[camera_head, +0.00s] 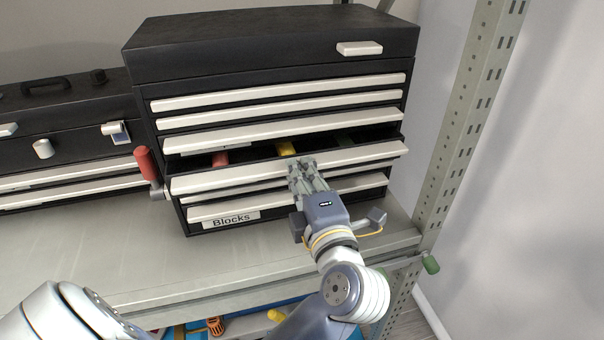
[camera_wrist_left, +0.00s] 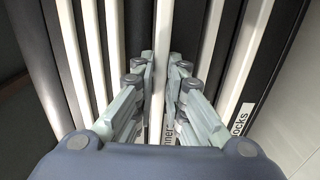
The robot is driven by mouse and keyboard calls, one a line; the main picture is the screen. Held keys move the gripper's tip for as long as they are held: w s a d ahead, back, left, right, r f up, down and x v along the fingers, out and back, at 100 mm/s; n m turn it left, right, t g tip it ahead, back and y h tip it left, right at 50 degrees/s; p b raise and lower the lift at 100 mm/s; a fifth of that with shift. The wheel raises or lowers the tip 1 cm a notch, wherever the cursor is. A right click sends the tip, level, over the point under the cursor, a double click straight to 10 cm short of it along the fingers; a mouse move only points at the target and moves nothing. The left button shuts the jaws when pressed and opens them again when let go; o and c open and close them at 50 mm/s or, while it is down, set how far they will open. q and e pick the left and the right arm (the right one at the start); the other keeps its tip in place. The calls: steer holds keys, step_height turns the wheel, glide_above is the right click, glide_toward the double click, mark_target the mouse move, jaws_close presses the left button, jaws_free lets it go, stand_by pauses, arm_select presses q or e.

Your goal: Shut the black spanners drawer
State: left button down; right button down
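The black spanners drawer (camera_head: 375,154) is pulled out of the black tool chest (camera_head: 270,45). Red, yellow (camera_head: 286,149) and green handles show inside it. Its pale front strip also shows in the left wrist view (camera_wrist_left: 161,45), with part of a label ending in "nner" below. My left gripper (camera_head: 301,164) is at the middle of this front. In the left wrist view, its fingers (camera_wrist_left: 163,75) lie close on both sides of the strip and appear closed on it. My right gripper is not in view.
Above it another drawer (camera_head: 285,129) stands slightly out. A "Blocks" drawer (camera_head: 235,219) is below. A second black toolbox (camera_head: 65,125) and a red-handled clamp (camera_head: 147,165) stand at left. The shelf (camera_head: 90,250) is bare in front. A perforated rack post (camera_head: 470,110) rises at right.

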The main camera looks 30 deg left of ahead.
arm_select(q)
steer(key=p+x, duration=0.1)
steer(key=x, duration=0.3)
steer(key=c, duration=1.6)
jaws_free()
steer(key=shift+d, duration=0.1)
steer(key=shift+c, duration=0.2)
steer(key=v, duration=1.2)
